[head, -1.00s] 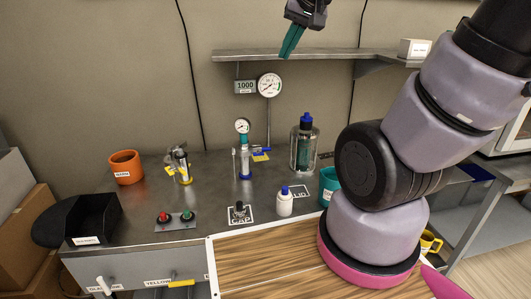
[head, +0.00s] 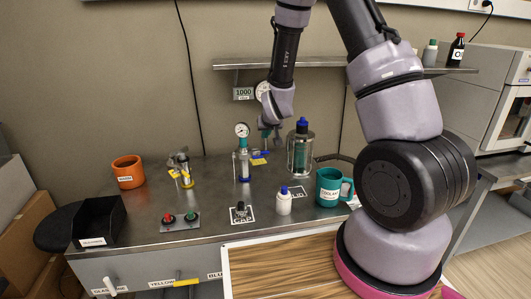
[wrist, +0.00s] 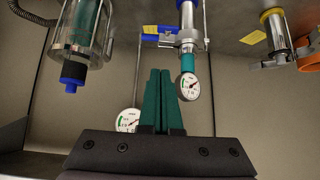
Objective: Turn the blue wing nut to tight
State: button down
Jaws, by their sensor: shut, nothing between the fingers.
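The gauge column stands close left of my gripper, and a glass cylinder with a blue cap (head: 301,150) close right. A shelf (head: 310,62) runs behind. A white bottle (head: 284,204), a teal mug (head: 330,187) and an orange mug (head: 128,172) stand on the bench.

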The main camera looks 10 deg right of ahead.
send_over(260, 155)
jog(key=s, duration=0.3)
notch_tip(260, 155, down, 7)
jog(key=shift+w+d+f, duration=0.15)
jog(key=shift+f, duration=1.95)
